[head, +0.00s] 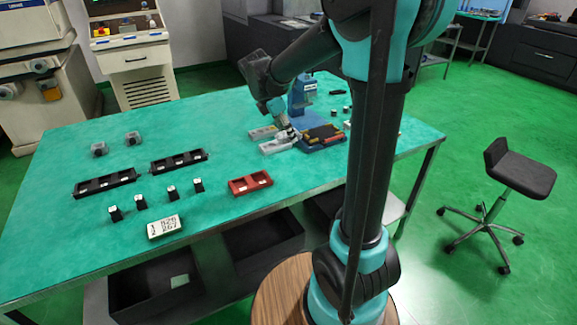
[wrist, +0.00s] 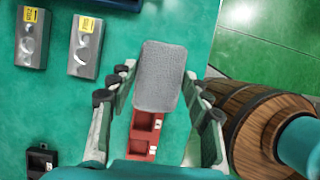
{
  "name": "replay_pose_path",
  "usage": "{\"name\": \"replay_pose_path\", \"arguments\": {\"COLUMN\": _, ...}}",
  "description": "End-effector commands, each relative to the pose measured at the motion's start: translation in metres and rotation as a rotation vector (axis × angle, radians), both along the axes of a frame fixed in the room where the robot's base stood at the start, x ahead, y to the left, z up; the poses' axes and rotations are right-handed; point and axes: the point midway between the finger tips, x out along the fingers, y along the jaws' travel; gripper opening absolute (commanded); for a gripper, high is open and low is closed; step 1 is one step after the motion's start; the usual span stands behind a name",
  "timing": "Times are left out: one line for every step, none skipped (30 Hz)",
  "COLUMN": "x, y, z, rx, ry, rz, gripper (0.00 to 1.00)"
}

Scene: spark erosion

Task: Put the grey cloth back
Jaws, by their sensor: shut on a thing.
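The grey cloth (wrist: 160,76) is between the fingers of my gripper (wrist: 158,100) in the wrist view, a flat rounded rectangle held above the green table. The fingers are shut on it from both sides. In the head view my gripper (head: 284,132) is low over the back right part of the table, by the grey metal blocks. The cloth is too small there to make out clearly. A red two-pocket tray (head: 250,182) stands near the table's front edge; it also shows beyond the cloth in the wrist view (wrist: 145,133), partly covered by it.
Two grey blocks with yellow labels (wrist: 85,46) lie on the table. Black trays (head: 105,184) and several small black items are at the left. The left half has free room.

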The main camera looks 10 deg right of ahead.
Motion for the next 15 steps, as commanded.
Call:
{"name": "replay_pose_path", "arguments": {"x": 0.001, "y": 0.000, "z": -0.014, "rx": 0.000, "ry": 0.000, "rz": 0.000, "gripper": 0.22}}
{"name": "replay_pose_path", "arguments": {"x": 0.001, "y": 0.000, "z": -0.021, "rx": 0.000, "ry": 0.000, "rz": 0.000, "gripper": 0.22}}
{"name": "replay_pose_path", "arguments": {"x": 0.001, "y": 0.000, "z": -0.031, "rx": 0.000, "ry": 0.000, "rz": 0.000, "gripper": 0.22}}
{"name": "replay_pose_path", "arguments": {"x": 0.001, "y": 0.000, "z": -0.038, "rx": 0.000, "ry": 0.000, "rz": 0.000, "gripper": 0.22}}
{"name": "replay_pose_path", "arguments": {"x": 0.001, "y": 0.000, "z": -0.045, "rx": 0.000, "ry": 0.000, "rz": 0.000, "gripper": 0.22}}
{"name": "replay_pose_path", "arguments": {"x": 0.000, "y": 0.000, "z": -0.055, "rx": 0.000, "ry": 0.000, "rz": 0.000, "gripper": 0.22}}
{"name": "replay_pose_path", "arguments": {"x": 0.001, "y": 0.000, "z": -0.061, "rx": 0.000, "ry": 0.000, "rz": 0.000, "gripper": 0.22}}
{"name": "replay_pose_path", "arguments": {"x": 0.001, "y": 0.000, "z": -0.068, "rx": 0.000, "ry": 0.000, "rz": 0.000, "gripper": 0.22}}
{"name": "replay_pose_path", "arguments": {"x": 0.001, "y": 0.000, "z": -0.075, "rx": 0.000, "ry": 0.000, "rz": 0.000, "gripper": 0.22}}
{"name": "replay_pose_path", "arguments": {"x": 0.001, "y": 0.000, "z": -0.080, "rx": 0.000, "ry": 0.000, "rz": 0.000, "gripper": 0.22}}
{"name": "replay_pose_path", "arguments": {"x": 0.000, "y": 0.000, "z": -0.084, "rx": 0.000, "ry": 0.000, "rz": 0.000, "gripper": 0.22}}
{"name": "replay_pose_path", "arguments": {"x": 0.001, "y": 0.000, "z": -0.089, "rx": 0.000, "ry": 0.000, "rz": 0.000, "gripper": 0.22}}
{"name": "replay_pose_path", "arguments": {"x": 0.001, "y": 0.000, "z": -0.092, "rx": 0.000, "ry": 0.000, "rz": 0.000, "gripper": 0.22}}
{"name": "replay_pose_path", "arguments": {"x": 0.001, "y": 0.000, "z": -0.095, "rx": 0.000, "ry": 0.000, "rz": 0.000, "gripper": 0.22}}
{"name": "replay_pose_path", "arguments": {"x": 0.000, "y": 0.000, "z": -0.097, "rx": 0.000, "ry": 0.000, "rz": 0.000, "gripper": 0.22}}
